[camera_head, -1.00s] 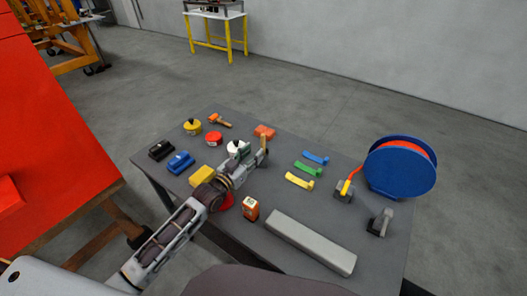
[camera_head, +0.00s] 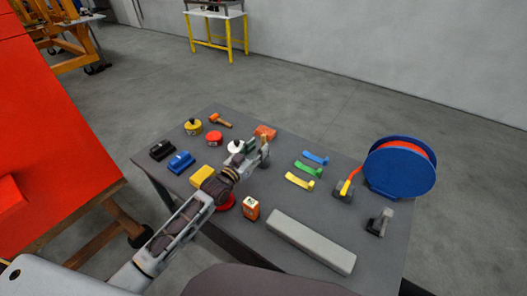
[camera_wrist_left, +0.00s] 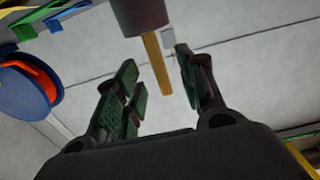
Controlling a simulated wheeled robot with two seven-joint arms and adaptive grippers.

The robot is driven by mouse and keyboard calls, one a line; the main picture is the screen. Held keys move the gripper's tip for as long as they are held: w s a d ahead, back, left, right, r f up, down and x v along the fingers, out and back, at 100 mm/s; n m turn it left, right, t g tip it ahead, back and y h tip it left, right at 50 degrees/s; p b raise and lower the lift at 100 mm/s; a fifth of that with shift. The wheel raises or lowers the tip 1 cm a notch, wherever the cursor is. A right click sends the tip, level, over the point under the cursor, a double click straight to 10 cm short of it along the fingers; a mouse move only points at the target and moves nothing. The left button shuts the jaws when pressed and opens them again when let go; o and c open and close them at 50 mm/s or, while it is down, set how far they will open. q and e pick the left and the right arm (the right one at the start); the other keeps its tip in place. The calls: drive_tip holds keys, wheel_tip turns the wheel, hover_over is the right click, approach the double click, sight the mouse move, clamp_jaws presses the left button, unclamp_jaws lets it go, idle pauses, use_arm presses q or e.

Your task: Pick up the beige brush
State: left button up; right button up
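The beige brush stands upright on the table; in the left wrist view, which is upside down, its wooden handle (camera_wrist_left: 157,68) hangs below a dark round head (camera_wrist_left: 138,14). In the head view my left gripper (camera_head: 261,150) is over the middle of the table and largely hides the brush. My right gripper is not in view.
A blue reel (camera_head: 400,168) stands at the right, a long grey bar (camera_head: 310,241) at the front.

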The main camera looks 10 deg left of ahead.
sight(262, 144)
use_arm(q)
drive_tip(key=shift+w+d+r+p, duration=0.15)
drive_tip(key=shift+w+d, duration=0.1)
drive_tip(key=shift+w, duration=0.25)
drive_tip(key=shift+w+d+r+p, duration=0.15)
drive_tip(key=shift+w+d, duration=0.05)
drive_tip(key=shift+w, duration=0.3)
drive_tip(key=shift+x, duration=1.1)
drive_tip(key=shift+f, duration=0.15)
clamp_jaws()
